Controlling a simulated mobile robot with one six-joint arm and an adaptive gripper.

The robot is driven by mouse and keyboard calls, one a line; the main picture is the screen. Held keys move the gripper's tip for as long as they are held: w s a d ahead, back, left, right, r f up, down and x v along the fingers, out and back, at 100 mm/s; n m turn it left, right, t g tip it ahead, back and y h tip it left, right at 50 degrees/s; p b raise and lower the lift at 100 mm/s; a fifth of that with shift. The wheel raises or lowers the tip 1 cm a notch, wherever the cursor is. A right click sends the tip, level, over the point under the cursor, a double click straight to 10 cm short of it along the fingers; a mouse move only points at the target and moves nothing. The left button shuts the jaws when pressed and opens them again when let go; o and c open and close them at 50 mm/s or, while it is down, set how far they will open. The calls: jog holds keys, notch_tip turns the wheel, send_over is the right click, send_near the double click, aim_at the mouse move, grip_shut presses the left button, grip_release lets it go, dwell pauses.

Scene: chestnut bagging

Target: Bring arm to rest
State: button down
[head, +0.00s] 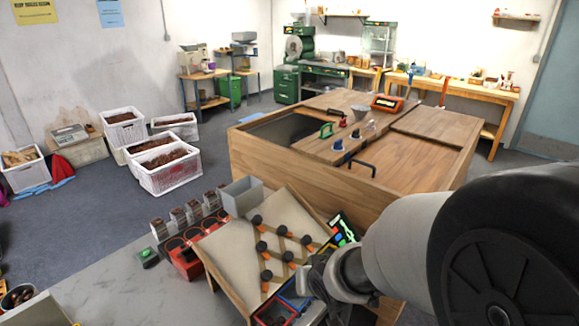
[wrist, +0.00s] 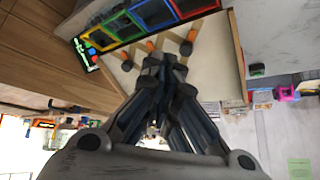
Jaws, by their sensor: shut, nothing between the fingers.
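My gripper (wrist: 165,68) is shut and empty in the wrist view, its dark fingers together over a pale board (wrist: 216,65). In the head view my arm reaches in from the right, and my gripper (head: 308,283) is at the right side of the tilted pale board (head: 227,245). The board carries wooden strips and several black round knobs (head: 257,220). My fingertips are hard to make out in the head view, and my arm hides part of the area behind it.
A large wooden cabinet (head: 300,180) stands behind the board. A grey bin (head: 242,196) and a red unit (head: 186,262) are beside the board. Colored trays (wrist: 150,14) line its edge. White crates (head: 170,178) of brown contents stand on the floor. The grey table at front left is mostly bare.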

jog(key=s+d+r+m+h, duration=0.1)
jog(key=s+d+r+h, duration=0.1)
jog(key=s+d+r, duration=0.65)
jog(key=s+d+r+g, duration=0.1)
jog(key=s+r, duration=0.1)
jog(key=s, duration=0.5)
jog(key=s+r+g, duration=0.1)
jog(key=s+r, duration=0.1)
jog(key=s, duration=0.6)
jog(key=shift+s+d+r+g, duration=0.15)
jog(key=shift+d+r+g, duration=0.15)
jog(key=shift+d, duration=0.05)
dwell(2.5)
